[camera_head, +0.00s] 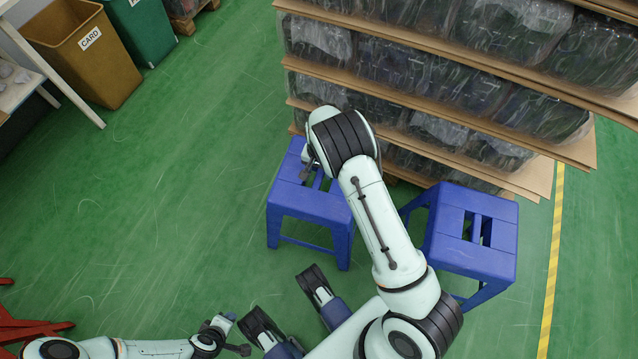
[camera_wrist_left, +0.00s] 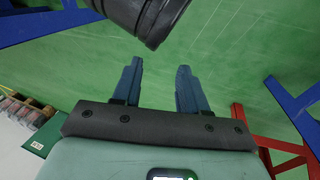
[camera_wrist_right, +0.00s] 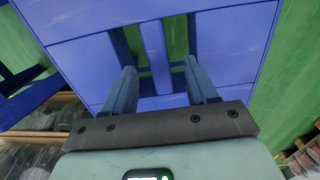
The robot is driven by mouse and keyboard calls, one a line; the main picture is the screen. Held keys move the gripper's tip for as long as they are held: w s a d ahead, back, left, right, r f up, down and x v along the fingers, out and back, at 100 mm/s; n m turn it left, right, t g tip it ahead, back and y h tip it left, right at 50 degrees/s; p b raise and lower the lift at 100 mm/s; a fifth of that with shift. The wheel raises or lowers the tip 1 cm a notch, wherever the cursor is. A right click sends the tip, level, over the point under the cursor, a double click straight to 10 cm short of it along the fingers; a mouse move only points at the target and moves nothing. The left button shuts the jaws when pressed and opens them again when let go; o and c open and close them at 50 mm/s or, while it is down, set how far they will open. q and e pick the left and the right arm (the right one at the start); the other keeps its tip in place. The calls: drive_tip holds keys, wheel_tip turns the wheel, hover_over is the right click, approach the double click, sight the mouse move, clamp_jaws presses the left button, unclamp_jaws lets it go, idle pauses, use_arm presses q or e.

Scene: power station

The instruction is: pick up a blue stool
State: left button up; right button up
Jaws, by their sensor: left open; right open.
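A blue stool (camera_head: 310,203) stands upright on the green floor left of my right arm, its top partly hidden by that arm. My right gripper (camera_head: 309,166) is at this stool's seat. In the right wrist view, the seat (camera_wrist_right: 75,60) fills the upper middle, with slots in its centre. My open right fingers (camera_wrist_right: 160,80) straddle the central bar; I cannot tell whether they touch it. A second blue stool (camera_head: 470,232) stands to the right, partly behind my right arm. My left gripper (camera_wrist_left: 158,70) is open and empty above the floor; it shows at the bottom of the head view (camera_head: 232,335).
Stacked wrapped goods on cardboard layers (camera_head: 430,75) rise close behind both stools. A brown card bin (camera_head: 85,50), a green bin (camera_head: 140,28) and a white table (camera_head: 20,75) are at upper left. A red frame (camera_head: 28,325) is at lower left. Left floor is clear.

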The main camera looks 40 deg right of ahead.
sight(319, 175)
wheel_tip(319, 175, down, 4)
drive_tip(key=shift+s+f+b, duration=0.1)
drive_tip(key=shift+b, duration=0.6)
drive_tip(key=shift+f, duration=0.35)
use_arm(q)
drive_tip(key=shift+w+a+f, duration=0.3)
drive_tip(key=shift+f, duration=0.25)
drive_tip(key=shift+w+a+f, duration=0.25)
drive_tip(key=shift+f, duration=0.25)
use_arm(e)
drive_tip(key=shift+r, duration=0.1)
clamp_jaws()
